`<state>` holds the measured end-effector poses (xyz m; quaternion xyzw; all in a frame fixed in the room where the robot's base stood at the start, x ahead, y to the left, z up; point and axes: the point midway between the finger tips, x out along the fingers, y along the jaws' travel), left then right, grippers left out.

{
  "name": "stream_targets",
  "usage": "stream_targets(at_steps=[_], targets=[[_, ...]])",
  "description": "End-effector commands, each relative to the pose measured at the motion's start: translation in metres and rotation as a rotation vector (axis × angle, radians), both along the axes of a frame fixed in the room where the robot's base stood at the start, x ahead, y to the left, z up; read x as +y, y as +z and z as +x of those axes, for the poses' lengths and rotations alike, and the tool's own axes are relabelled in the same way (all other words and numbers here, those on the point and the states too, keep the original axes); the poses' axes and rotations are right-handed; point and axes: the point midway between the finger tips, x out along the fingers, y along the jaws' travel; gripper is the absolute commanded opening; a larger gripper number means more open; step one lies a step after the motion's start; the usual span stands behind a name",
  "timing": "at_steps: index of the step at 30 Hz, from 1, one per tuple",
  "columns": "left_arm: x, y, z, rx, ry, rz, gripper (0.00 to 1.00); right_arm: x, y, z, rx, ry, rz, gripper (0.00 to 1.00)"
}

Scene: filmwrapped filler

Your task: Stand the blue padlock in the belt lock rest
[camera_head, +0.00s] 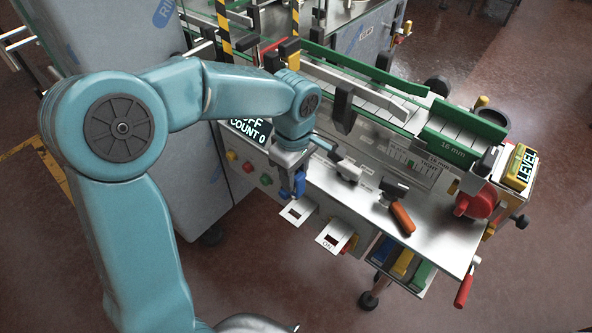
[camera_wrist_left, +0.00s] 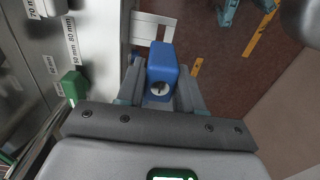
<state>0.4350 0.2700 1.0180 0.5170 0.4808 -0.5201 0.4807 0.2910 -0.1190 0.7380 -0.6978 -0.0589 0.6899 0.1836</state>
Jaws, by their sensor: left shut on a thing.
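The blue padlock (camera_head: 300,184) is held upright between the fingers of my left gripper (camera_head: 291,192) in the head view. In the left wrist view the blue padlock (camera_wrist_left: 163,62) sits between the two grey fingers (camera_wrist_left: 160,92), with its round keyhole face towards the camera. Two white bracket plates with square cut-outs stick out from the machine's front edge: one plate (camera_head: 286,214) is just below the padlock, the other plate (camera_head: 324,240) is to its right. I cannot tell by label which is the belt lock rest. A white bracket (camera_wrist_left: 140,30) shows beyond the padlock in the wrist view. My right gripper is not in view.
An orange-handled tool (camera_head: 402,218) lies on the steel machine top (camera_head: 440,235). A control panel with coloured buttons (camera_head: 248,167) is left of the padlock. A red-handled lever (camera_head: 464,291) hangs at the right. The floor in front is clear.

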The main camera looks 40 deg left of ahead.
Motion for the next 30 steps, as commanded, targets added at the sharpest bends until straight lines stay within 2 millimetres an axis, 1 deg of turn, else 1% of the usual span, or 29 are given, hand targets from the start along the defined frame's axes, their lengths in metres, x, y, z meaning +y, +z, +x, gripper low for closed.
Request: stream_targets(at_steps=[7, 11, 30], targets=[[0.0, -0.001, -0.002, -0.002, -0.002, 0.0, 0.0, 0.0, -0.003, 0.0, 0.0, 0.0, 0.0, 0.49], [0.0, -0.006, -0.002, -0.001, -0.002, 0.0, 0.0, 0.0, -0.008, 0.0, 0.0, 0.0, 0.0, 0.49], [0.0, -0.048, 0.0, -0.001, -0.002, 0.0, 0.0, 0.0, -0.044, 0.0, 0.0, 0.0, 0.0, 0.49]])
